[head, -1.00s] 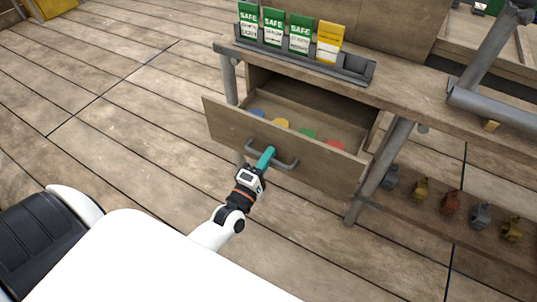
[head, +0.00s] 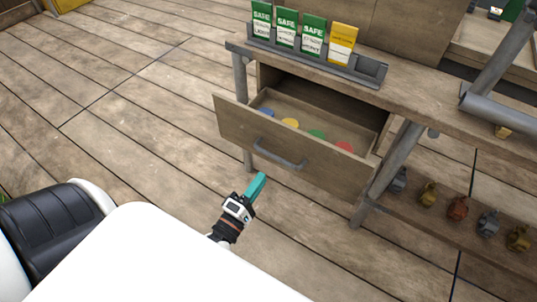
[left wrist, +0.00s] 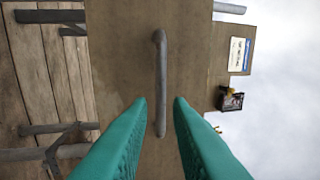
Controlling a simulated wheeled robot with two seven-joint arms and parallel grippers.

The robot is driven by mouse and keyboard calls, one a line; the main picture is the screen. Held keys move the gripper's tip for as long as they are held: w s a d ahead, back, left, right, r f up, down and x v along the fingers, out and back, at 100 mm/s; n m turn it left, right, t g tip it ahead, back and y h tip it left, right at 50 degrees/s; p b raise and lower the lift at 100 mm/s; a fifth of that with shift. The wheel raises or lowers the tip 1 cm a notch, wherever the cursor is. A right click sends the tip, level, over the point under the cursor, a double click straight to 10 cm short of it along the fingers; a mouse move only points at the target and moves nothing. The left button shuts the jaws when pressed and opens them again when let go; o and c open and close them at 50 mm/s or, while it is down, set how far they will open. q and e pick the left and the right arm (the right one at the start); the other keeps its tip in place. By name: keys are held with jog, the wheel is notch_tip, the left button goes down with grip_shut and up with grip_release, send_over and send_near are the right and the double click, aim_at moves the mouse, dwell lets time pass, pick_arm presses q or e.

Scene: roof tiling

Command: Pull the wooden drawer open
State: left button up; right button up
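The wooden drawer (head: 290,146) stands pulled out from under the bench. Several coloured discs, blue, yellow, green and red, lie inside it. Its grey bar handle (head: 280,153) is on the front panel; the handle also shows upright in the left wrist view (left wrist: 160,85). My left gripper (head: 260,183), with teal fingers, is in front of the drawer and apart from the handle in the head view. In the left wrist view its fingers (left wrist: 160,102) are spread with an empty gap between them, in line with the handle. My right gripper is not in view.
The wooden bench (head: 430,97) carries a grey rack (head: 330,69) with green SAFE cards and a yellow card. Several small coloured objects stand on the lower shelf at the right. Plank floor (head: 120,110) to the left is clear.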

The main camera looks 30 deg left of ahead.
pick_arm(q)
jog(key=shift+s+f, duration=0.15)
jog(key=shift+s, duration=0.6)
jog(key=shift+s+f, duration=0.15)
jog(key=shift+s, duration=0.6)
